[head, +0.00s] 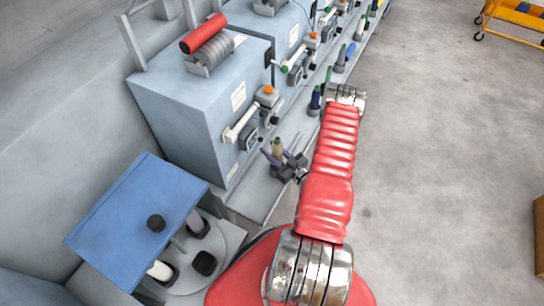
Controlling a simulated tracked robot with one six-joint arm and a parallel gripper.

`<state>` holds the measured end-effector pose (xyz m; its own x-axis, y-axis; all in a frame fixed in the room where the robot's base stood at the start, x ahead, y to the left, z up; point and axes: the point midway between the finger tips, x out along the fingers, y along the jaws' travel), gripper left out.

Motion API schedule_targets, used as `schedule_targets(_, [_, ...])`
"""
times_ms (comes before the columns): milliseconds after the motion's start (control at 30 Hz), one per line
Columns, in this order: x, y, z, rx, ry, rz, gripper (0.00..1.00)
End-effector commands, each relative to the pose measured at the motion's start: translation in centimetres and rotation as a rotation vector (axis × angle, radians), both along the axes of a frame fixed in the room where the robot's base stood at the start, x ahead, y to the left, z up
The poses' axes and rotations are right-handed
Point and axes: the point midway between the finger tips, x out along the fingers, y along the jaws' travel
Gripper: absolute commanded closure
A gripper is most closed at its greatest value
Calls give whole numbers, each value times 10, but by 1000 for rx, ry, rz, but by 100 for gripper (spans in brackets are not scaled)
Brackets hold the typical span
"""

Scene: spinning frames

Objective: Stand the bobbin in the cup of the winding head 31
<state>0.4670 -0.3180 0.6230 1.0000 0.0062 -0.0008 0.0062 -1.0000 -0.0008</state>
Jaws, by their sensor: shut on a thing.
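My gripper (274,159) is at the middle of the head view, at the end of my red-sleeved arm, beside the lower front of the nearest grey-blue winding unit (178,100). It is shut on a small upright bobbin (277,146) with a tan body and a greenish top. The bobbin's lower end is hidden by the gripper. The unit carries a white lever, an orange-topped part (267,91) and a small dark box on its front. I cannot read its number or tell which part is the cup of head 31.
More winding units (285,35) run away to the upper right, with several blue and green bobbins (315,101) along their front ledge. A blue-topped stand (135,215) with a round base is at the lower left. A yellow cart (518,14) stands far right.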

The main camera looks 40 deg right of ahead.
Motion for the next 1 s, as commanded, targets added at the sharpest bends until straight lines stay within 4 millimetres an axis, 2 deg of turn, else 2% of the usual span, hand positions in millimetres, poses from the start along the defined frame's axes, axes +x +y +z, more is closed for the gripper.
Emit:
schedule_targets(100, [0, 0, -8, 0, 0, 0, 91])
schedule_targets(467, [0, 0, -10, 0, 0, 1, 91])
schedule_targets(800, [0, 1, -41, 0, 0, 1, 91])
schedule_targets(1000, [0, 1, -48, 0, -1, 1, 91])
